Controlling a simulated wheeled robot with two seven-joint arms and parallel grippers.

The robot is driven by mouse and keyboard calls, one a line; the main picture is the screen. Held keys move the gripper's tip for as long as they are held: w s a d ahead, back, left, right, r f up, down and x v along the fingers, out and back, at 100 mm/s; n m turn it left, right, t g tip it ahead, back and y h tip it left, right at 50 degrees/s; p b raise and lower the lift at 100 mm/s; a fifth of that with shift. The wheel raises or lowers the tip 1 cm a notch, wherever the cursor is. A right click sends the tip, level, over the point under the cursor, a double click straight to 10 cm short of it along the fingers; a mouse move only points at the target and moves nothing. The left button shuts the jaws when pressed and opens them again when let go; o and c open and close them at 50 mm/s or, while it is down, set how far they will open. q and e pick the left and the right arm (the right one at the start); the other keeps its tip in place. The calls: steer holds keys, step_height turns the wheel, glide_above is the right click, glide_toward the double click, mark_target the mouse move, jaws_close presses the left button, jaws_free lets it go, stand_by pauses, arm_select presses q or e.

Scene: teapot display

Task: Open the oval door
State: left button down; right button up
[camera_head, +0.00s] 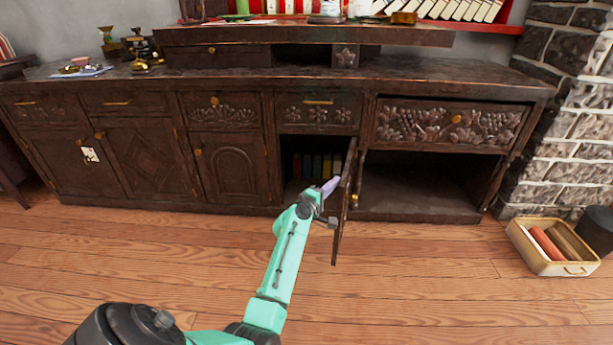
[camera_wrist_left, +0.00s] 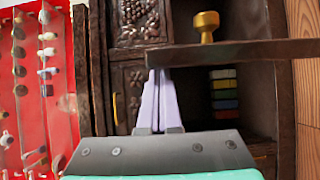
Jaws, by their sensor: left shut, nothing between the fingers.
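A dark wooden door (camera_head: 343,200) in the middle of the cabinet stands swung out, seen nearly edge-on, so I cannot tell whether its panel is oval. Its gold knob (camera_head: 354,200) faces right. In the left wrist view the door (camera_wrist_left: 250,52) crosses as a dark plank with the gold knob (camera_wrist_left: 206,25). My left gripper (camera_head: 331,185) is shut and empty, with pale purple fingers at the door's inner side. In the wrist view the fingertips (camera_wrist_left: 157,72) are close to the door's edge; I cannot tell if they touch. My right gripper is not in view.
Coloured books (camera_head: 316,165) stand inside the open compartment. An empty open bay (camera_head: 415,185) lies to the right. A closed arched door (camera_head: 232,165) is at left. A basket with rolls (camera_head: 549,254) sits on the floor at right. The floor in front is clear.

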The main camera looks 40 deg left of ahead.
mark_target(342, 189)
arm_select(q)
steer(key=shift+w+d, duration=0.25)
steer(key=shift+d, duration=0.8)
steer(key=shift+w+d+p, duration=0.3)
steer(key=shift+d+p, duration=0.15)
steer(key=shift+d, duration=0.35)
steer(key=d, duration=0.1)
steer(key=w+d, duration=0.1)
steer(key=d, duration=0.1)
steer(key=w+d, duration=0.1)
steer(key=shift+w+d+p, duration=0.1)
steer(key=shift+d+p, duration=0.25)
steer(key=shift+p, duration=0.05)
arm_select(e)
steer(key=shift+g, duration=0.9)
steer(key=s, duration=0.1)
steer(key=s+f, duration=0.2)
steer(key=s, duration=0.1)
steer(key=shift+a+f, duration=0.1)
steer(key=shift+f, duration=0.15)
arm_select(q)
steer(key=shift+a, duration=0.1)
